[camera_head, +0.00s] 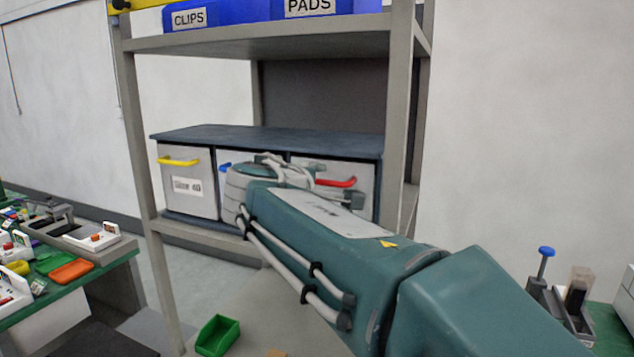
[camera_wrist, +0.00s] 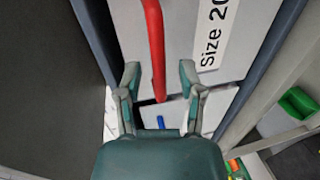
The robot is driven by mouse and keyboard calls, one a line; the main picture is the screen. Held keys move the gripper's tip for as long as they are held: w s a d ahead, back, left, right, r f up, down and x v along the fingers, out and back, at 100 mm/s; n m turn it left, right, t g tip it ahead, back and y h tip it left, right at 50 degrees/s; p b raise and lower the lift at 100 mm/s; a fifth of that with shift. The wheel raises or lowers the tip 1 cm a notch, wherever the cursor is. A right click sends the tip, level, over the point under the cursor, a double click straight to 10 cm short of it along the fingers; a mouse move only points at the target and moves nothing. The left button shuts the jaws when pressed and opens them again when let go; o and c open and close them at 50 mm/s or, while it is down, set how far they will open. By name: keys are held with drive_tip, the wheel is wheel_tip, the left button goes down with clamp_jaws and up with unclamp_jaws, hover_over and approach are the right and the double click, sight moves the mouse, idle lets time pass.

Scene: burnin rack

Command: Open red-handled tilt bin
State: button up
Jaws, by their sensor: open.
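The red-handled tilt bin (camera_head: 364,178) is the right one in a row of grey-fronted bins on the rack's middle shelf. Its front looks upright and flush with the housing. Its red handle (camera_head: 337,182) shows just past my arm. In the wrist view the red handle (camera_wrist: 156,45) runs down between the two fingers of my gripper (camera_wrist: 159,78), beside a "Size 20" label (camera_wrist: 213,32). My gripper is open, with one finger on each side of the handle's lower end. I cannot tell whether either finger touches it. My arm hides much of the bin front in the head view.
A yellow-handled bin (camera_head: 187,187) stands at the left of the row; a blue-handled one (camera_head: 225,168) is mostly hidden between. Rack posts (camera_head: 400,110) stand close to my arm. Blue boxes (camera_head: 200,17) sit on the shelf above. A green tray (camera_head: 217,335) lies low in front.

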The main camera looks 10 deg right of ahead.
drive_tip(key=shift+w+d+f, duration=0.1)
drive_tip(key=shift+w+d, duration=0.05)
drive_tip(key=shift+w, duration=0.15)
drive_tip(key=shift+a, duration=0.2)
clamp_jaws()
drive_tip(key=shift+f, duration=0.1)
